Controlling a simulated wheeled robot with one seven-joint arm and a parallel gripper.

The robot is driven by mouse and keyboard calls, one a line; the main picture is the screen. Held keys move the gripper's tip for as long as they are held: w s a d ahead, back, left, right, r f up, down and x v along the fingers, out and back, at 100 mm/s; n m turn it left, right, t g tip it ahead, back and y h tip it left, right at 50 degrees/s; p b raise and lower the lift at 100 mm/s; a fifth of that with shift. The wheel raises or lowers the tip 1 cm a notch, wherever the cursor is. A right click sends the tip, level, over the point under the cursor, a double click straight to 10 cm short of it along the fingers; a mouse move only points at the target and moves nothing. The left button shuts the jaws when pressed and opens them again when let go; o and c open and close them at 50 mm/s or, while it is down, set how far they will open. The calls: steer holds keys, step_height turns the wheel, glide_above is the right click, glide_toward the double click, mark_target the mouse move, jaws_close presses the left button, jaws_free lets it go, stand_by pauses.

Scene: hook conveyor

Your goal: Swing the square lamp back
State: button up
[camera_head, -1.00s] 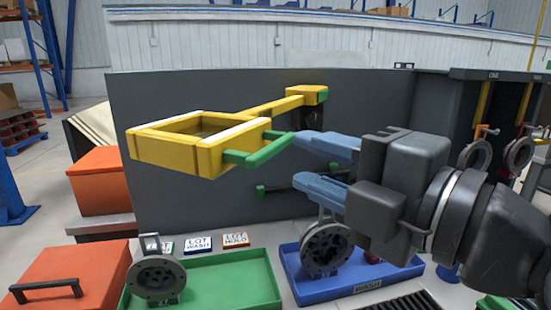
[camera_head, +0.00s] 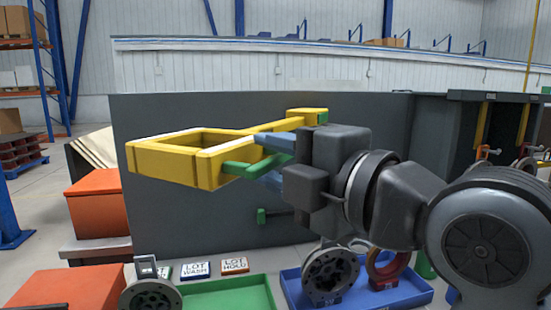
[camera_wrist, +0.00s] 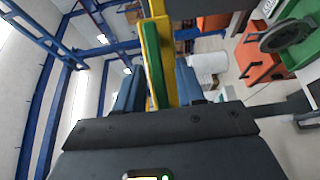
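The square lamp (camera_head: 205,166) is a yellow square frame on a yellow arm (camera_head: 283,125) that reaches out from the dark grey wall. A green handle (camera_head: 241,170) sticks out of its near right side. My gripper (camera_head: 262,160) is at this handle, with one blue finger above it and one below in the head view. In the wrist view, the green handle (camera_wrist: 154,78) lies between the two blue fingers (camera_wrist: 157,90), with the yellow frame behind it. The fingers stand apart, and I see no clear grip on the handle.
A smaller green part (camera_head: 262,216) sits lower on the dark wall (camera_head: 160,115). Below are a green tray (camera_head: 228,295) and a blue tray (camera_head: 292,288) with round metal parts. Orange boxes (camera_head: 97,205) stand at the left. The space left of the lamp looks clear.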

steer(key=shift+c, duration=0.3)
jaws_close()
steer(key=shift+a, duration=0.1)
